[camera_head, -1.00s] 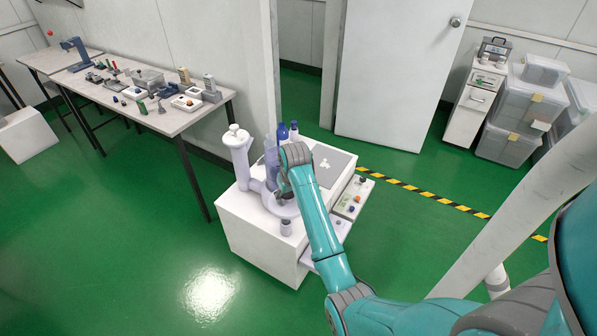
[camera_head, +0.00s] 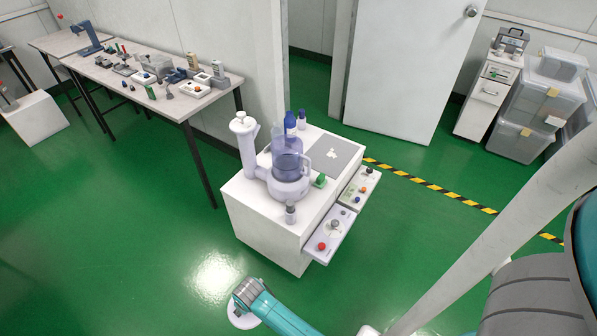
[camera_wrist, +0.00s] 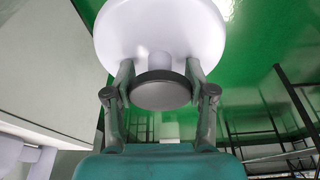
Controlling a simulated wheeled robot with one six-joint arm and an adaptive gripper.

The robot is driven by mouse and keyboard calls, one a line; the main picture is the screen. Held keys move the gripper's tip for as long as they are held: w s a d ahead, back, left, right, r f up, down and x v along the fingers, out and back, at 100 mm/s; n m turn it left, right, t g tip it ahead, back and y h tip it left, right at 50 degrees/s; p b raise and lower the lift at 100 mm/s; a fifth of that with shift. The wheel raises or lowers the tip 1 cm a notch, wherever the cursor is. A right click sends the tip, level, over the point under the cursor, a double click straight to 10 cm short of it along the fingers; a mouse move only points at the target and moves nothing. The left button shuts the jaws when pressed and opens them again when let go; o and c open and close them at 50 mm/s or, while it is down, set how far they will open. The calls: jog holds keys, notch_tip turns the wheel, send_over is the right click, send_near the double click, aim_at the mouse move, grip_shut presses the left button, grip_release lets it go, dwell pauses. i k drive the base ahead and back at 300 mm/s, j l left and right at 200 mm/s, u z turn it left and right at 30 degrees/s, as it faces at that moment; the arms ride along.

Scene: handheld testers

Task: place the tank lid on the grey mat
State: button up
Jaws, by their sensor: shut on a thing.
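My gripper (camera_wrist: 160,76) is shut on the dark grey knob of the tank lid, a round white disc (camera_wrist: 160,30). In the head view the lid (camera_head: 239,317) shows as a pale disc under the end of my arm, over the green floor in front of the cabinet; my fingers are hidden there. The grey mat (camera_head: 345,151) lies on the white cabinet's top at the back right, with small white pieces on it. The tank (camera_head: 288,170), bluish and clear, stands open-topped on the round lilac base of a device left of the mat.
A white column (camera_head: 246,150) rises on the device's left. Blue bottles (camera_head: 290,124) stand behind the tank. A green object (camera_head: 320,181) sits near the mat's front edge. Control panels (camera_head: 328,237) jut from the cabinet's right side. A cluttered table (camera_head: 175,107) stands at left.

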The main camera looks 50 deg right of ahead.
aim_at(335, 147)
jog(key=k+l, duration=0.1)
jog(key=l, duration=0.35)
jog(key=k+l, duration=0.1)
jog(key=l, duration=0.4)
jog(key=k+l+u, duration=0.1)
jog(key=l, duration=0.35)
jog(key=k+l, duration=0.1)
jog(key=l, duration=0.35)
